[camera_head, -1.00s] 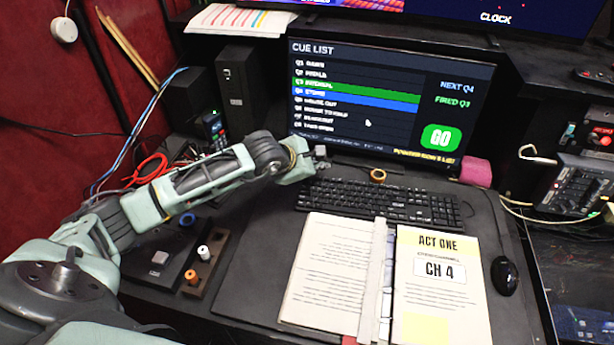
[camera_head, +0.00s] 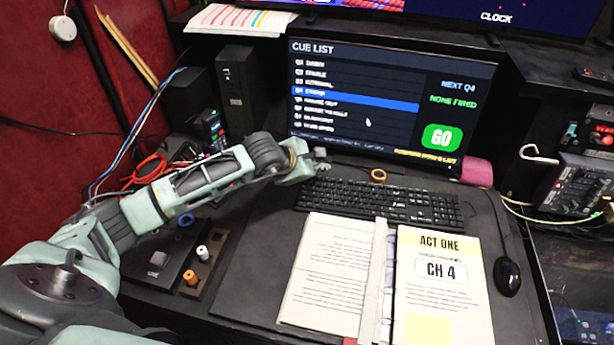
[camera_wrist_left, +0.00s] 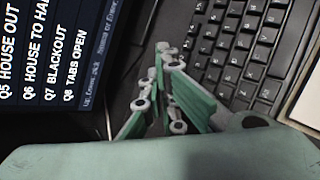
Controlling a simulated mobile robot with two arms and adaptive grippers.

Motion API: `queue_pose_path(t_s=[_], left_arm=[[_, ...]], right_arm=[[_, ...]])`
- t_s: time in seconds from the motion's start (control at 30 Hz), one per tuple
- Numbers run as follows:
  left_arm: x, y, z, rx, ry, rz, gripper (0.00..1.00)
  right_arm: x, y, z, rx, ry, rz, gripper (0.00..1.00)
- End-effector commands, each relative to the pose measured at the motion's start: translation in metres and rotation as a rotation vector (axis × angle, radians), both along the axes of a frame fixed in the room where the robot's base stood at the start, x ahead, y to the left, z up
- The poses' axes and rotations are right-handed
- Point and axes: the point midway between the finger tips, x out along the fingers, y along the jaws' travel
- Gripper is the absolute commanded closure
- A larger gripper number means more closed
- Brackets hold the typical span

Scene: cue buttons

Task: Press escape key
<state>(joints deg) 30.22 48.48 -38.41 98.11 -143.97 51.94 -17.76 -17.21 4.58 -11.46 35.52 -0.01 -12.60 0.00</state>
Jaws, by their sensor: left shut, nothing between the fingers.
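The black keyboard (camera_head: 385,201) lies on the desk mat below the monitor. My left gripper (camera_head: 322,160) is shut and empty, with its fingertips at the keyboard's upper-left corner, beside the monitor's lower edge. In the left wrist view the shut fingers (camera_wrist_left: 163,52) point toward the end of the keyboard (camera_wrist_left: 236,48), close to its corner keys. The escape key cannot be picked out, and I cannot tell whether the fingertips touch a key. The monitor (camera_head: 385,120) shows a cue list with one blue row and "NONE FIRED". My right gripper is not in view.
An open script book (camera_head: 330,270) lies in front of the keyboard, with a mouse (camera_head: 505,276) to its right. A tan ring (camera_head: 378,175) sits behind the keyboard, and a pink block (camera_head: 477,172) stands at the right. A control panel (camera_head: 585,185) is at the far right.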

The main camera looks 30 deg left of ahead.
Motion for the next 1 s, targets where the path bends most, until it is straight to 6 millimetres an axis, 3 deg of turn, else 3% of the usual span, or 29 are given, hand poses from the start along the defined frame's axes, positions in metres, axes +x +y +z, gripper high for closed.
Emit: queue_pose_path(t_s=[0.4, 0.77, 1.0], left_arm=[[0.000, 0.000, 0.015, 0.000, 0.000, 0.000, 1.00], [0.000, 0.000, 0.017, 0.000, 0.000, 0.000, 1.00], [0.000, 0.000, 0.036, 0.001, 0.000, -0.001, 1.00]], right_arm=[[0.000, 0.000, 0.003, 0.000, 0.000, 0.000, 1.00], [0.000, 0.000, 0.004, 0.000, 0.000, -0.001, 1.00], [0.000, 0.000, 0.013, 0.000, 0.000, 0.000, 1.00]])
